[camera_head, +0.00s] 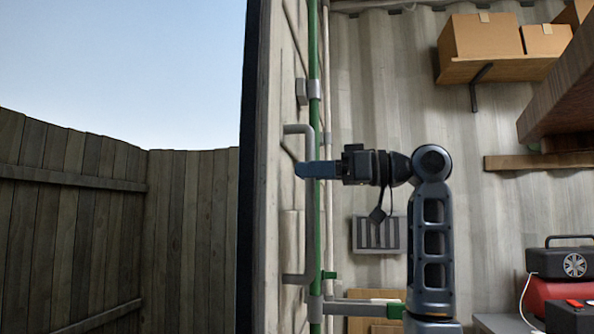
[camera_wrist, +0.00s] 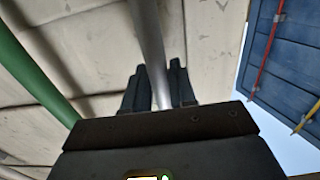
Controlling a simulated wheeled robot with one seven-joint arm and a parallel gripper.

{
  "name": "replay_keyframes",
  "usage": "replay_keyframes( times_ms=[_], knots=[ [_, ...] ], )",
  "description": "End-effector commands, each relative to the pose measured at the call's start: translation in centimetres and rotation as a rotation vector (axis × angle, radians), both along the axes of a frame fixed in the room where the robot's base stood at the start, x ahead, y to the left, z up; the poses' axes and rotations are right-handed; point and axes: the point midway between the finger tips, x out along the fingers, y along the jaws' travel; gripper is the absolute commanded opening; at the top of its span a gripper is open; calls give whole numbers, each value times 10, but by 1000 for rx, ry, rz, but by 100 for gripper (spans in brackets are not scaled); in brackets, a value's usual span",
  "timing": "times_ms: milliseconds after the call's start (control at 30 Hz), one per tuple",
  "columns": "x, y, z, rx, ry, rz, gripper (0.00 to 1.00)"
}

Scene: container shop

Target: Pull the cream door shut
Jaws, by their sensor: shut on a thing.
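The cream door (camera_head: 275,230) stands seen nearly edge-on in the head view, left of the container's inside. Its pale panel (camera_wrist: 210,60) fills much of the wrist view. A grey pull handle (camera_head: 307,240) runs upright on the door's face, beside a green upright bar (camera_head: 315,60). My gripper (camera_head: 306,170) reaches left to the handle's upper half. In the wrist view, the grey handle (camera_wrist: 148,35) passes between the two fingers (camera_wrist: 158,88), which are shut on it. The fingers partly hide the handle in the head view.
A wooden fence (camera_head: 90,220) and sky show outside, left of the door. Inside at right are a shelf with cardboard boxes (camera_head: 480,36), a grey vent (camera_head: 378,236) and a black radio (camera_head: 560,262). A blue container (camera_wrist: 295,60) shows in the wrist view.

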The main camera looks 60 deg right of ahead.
Motion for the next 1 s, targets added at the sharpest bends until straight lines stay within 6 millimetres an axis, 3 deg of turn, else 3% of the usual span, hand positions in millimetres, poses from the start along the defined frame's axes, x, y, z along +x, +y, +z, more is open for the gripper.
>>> replay_keyframes(
  times_ms=[33, 333, 367, 567, 833, 1000],
  knots=[
    [-6, -8, 0, 5, -3, -16, 0],
    [-8, -9, -1, 4, -4, -18, 0],
    [-8, -9, -1, 4, -4, -18, 24],
    [-7, -7, -1, 2, -3, -13, 43],
    [-7, -5, -1, 1, -2, -9, 44],
    [-23, -11, -1, 0, -3, -11, 44]
  ],
)
